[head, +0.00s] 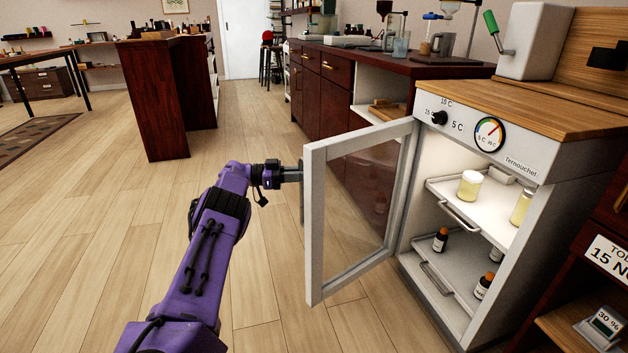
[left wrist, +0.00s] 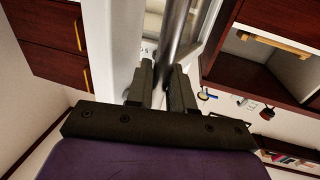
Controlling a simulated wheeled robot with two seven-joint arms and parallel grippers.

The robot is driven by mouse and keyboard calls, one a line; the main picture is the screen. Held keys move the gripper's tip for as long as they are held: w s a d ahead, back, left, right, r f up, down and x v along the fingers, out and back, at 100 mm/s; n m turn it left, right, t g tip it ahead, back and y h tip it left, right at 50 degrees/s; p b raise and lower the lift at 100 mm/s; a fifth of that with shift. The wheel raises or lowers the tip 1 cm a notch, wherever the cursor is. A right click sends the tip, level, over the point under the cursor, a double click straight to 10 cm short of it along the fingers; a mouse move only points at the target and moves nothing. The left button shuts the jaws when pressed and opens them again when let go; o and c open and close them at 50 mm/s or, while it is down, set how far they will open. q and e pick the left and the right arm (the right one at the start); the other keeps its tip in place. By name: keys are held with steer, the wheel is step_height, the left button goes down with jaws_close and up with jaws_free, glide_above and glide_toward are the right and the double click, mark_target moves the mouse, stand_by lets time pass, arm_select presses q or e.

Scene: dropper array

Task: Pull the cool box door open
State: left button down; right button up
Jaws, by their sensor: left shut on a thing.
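The cool box (head: 484,150) stands at the right in the head view, with a wooden top, a dial and a gauge. Its glass door (head: 313,220) with a pale frame is swung wide open towards the left, hinged at the box's left side. My left gripper (head: 300,174) is at the door's free edge, shut on the door handle. In the left wrist view the handle is a grey metal bar (left wrist: 178,40) running between the fingers of my left gripper (left wrist: 162,85). My right gripper is not in view.
Inside the box, jars (head: 469,185) stand on the upper shelf and dark bottles (head: 440,240) on the lower one. Dark red cabinets (head: 335,84) stand behind the door. A dark red counter (head: 158,95) is farther left. The wooden floor left of the door is clear.

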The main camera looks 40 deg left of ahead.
arm_select(q)
steer(key=shift+w+d+r, duration=0.2)
steer(key=shift+w+r, duration=0.1)
steer(key=shift+w, duration=0.05)
steer(key=c, duration=1.1)
jaws_free()
steer(key=shift+w+f, duration=0.1)
steer(key=shift+w, duration=0.05)
steer(key=b+v, duration=0.2)
steer(key=v, duration=0.8)
steer(key=shift+b, duration=0.35)
